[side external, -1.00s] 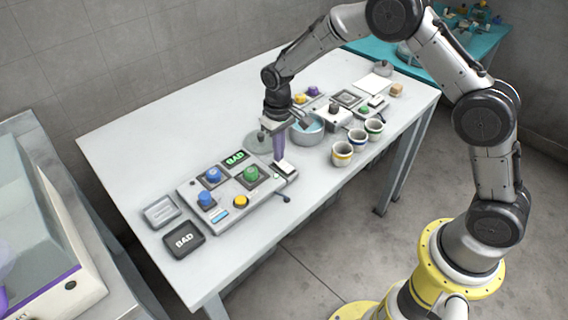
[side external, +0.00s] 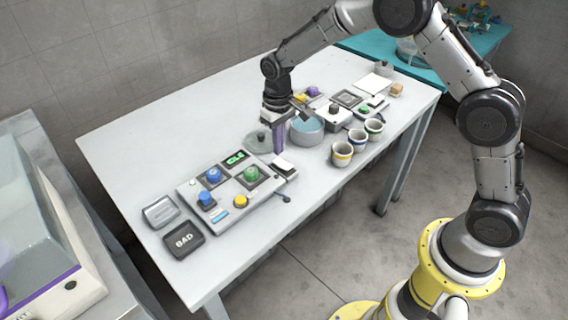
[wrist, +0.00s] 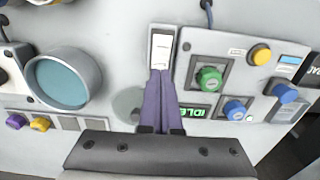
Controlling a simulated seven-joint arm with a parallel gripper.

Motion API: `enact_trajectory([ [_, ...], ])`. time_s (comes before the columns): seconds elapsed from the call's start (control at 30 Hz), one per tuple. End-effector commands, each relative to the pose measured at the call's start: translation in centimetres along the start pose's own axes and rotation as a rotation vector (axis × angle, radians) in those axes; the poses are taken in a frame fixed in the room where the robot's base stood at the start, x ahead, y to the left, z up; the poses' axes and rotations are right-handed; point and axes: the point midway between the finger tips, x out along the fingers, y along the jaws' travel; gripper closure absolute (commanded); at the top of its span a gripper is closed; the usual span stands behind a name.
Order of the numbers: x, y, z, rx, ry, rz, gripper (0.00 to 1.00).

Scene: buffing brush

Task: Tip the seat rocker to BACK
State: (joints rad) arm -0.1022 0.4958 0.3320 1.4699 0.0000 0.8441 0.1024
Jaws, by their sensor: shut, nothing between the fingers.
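The seat rocker appears to be the small white-topped switch (side external: 284,165) at the right end of the grey control panel; no label on it is readable. In the wrist view, its white plate (wrist: 161,48) lies in a narrow grey housing. My gripper (side external: 279,152) is shut and empty, with its purple fingers pointing down by the far end of the rocker. In the wrist view, my fingertips (wrist: 160,72) overlap the plate's lower end; I cannot tell whether they touch it. Which way the rocker is tipped is unclear.
The control panel (side external: 218,217) carries blue, green and yellow knobs, and a green display (side external: 235,158) reading IDLE. A round teal-filled basin (side external: 307,130) and several cups (side external: 342,153) stand to the right. A dark BAD tray (side external: 183,240) lies at left. The table's back left is clear.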

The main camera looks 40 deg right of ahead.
Motion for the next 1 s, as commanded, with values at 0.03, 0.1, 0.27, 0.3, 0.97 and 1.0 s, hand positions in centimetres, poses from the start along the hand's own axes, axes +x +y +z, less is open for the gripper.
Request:
enact_trajectory([
  [0.03, -0.5, 0.0, -0.1, 0.000, 0.003, 0.000, 1.00],
  [0.1, -1.0, 0.0, -0.1, 0.000, 0.002, 0.000, 1.00],
  [0.27, -2.1, 0.0, 0.0, 0.000, 0.002, 0.000, 1.00],
  [0.3, -2.4, 0.0, -0.1, 0.000, 0.002, 0.000, 1.00],
  [0.97, -4.7, 0.2, -0.1, 0.003, 0.012, -0.001, 1.00],
  [1.0, -5.5, 0.2, -0.3, 0.006, 0.028, -0.003, 1.00],
])
